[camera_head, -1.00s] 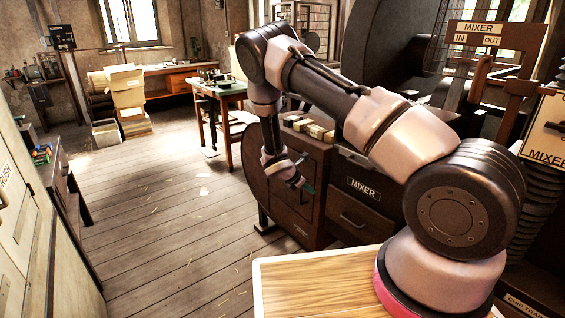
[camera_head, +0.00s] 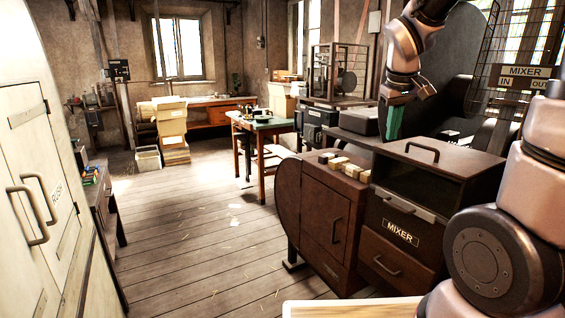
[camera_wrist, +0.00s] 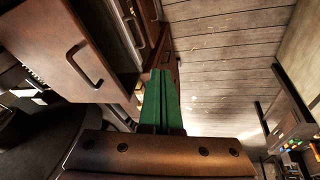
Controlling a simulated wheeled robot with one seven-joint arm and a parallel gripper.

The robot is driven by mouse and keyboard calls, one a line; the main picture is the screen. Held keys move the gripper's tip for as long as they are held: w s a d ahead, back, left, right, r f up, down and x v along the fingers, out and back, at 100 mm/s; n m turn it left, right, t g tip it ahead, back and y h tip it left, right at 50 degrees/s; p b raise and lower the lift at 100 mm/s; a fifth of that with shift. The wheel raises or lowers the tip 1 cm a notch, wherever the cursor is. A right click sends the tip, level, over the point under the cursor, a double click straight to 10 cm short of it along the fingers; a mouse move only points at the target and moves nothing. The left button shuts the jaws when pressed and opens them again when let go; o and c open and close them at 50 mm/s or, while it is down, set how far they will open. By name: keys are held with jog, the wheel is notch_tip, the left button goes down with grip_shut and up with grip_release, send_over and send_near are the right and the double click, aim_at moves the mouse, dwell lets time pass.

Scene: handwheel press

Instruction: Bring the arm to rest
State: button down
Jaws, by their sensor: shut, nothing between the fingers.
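My gripper (camera_head: 394,122) hangs from the raised arm at the upper right of the head view, fingers pointing down. Its green fingers lie together and hold nothing. They also show side by side in the wrist view (camera_wrist: 161,85). In the head view the gripper appears above and in front of the mixer cabinet (camera_head: 402,235); I cannot tell the exact gap. My arm's lower links fill the right edge of the head view.
The mixer cabinet has a handled lid, and several pale blocks (camera_head: 345,167) lie on the brown cabinet (camera_head: 328,213) beside it. A white cupboard (camera_head: 45,200) stands at the left. A green-topped table (camera_head: 268,124) stands further back. The plank floor (camera_head: 200,235) between is mostly open.

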jog(key=s+a+r+m+t+y, duration=0.1)
jog(key=s+r+m, duration=0.2)
jog(key=s, duration=0.4)
jog(key=s+a+r+m+t+y, duration=0.2)
jog(key=s+r, duration=0.3)
jog(key=s, duration=0.3)
jog(key=shift+s+r+m, duration=0.2)
jog(key=shift+m, duration=0.5)
